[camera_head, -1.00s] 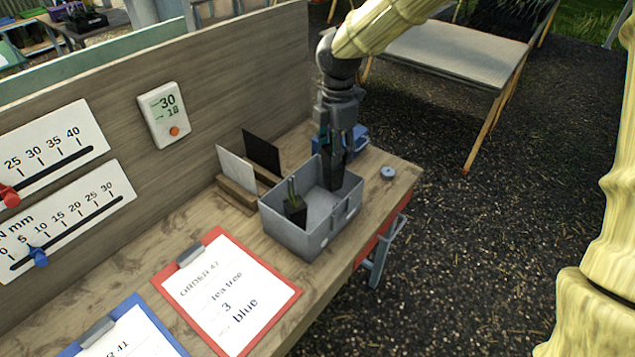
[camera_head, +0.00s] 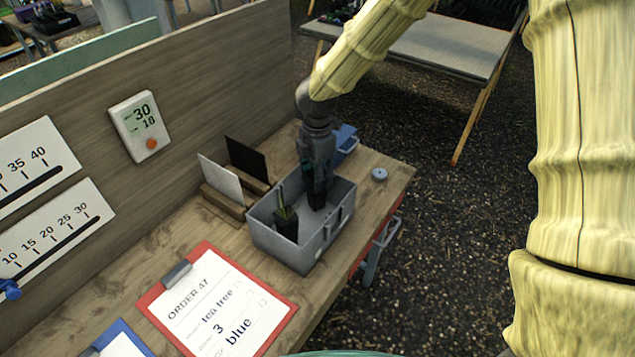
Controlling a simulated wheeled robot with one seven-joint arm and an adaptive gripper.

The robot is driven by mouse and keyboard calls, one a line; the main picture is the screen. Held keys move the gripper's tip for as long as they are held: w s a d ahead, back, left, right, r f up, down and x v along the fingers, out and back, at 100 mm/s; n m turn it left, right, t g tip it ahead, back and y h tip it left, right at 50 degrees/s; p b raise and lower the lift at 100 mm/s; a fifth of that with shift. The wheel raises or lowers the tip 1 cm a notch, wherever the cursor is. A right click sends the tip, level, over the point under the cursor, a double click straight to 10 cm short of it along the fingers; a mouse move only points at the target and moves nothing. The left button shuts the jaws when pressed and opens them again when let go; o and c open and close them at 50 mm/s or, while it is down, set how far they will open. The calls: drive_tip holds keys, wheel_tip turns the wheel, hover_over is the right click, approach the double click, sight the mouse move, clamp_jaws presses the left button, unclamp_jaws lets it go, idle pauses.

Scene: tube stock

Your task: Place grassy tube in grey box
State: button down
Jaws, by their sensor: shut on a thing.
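The grey box (camera_head: 279,256) stands open on the wooden bench. A small black tube with green grassy leaves (camera_head: 286,224) stands in its near left part, apart from my gripper. My gripper (camera_head: 317,186) points down into the far right part of the box. It is shut on a dark tube (camera_head: 317,202), whose lower end is inside the box walls. The gripper hides most of that tube, and I cannot make out its leaves or whether it touches the box floor.
A white panel (camera_head: 219,178) and a black panel (camera_head: 246,158) stand in wooden holders behind the box. A blue object (camera_head: 345,139) lies behind my gripper, a small round grey-blue thing (camera_head: 379,174) to the right. A red clipboard (camera_head: 149,299) lies in front.

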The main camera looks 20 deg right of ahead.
drive_tip(key=shift+s+f+p, duration=0.4)
drive_tip(key=shift+s+f, duration=0.25)
drive_tip(key=shift+f, duration=0.55)
drive_tip(key=shift+w+f, duration=0.3)
drive_tip(key=shift+w, duration=0.1)
drive_tip(key=c, duration=1)
unclamp_jaws()
drive_tip(key=shift+o, duration=1)
drive_tip(key=shift+s+r, duration=0.2)
drive_tip(key=shift+s, duration=0.05)
drive_tip(key=shift+w+f, duration=0.1)
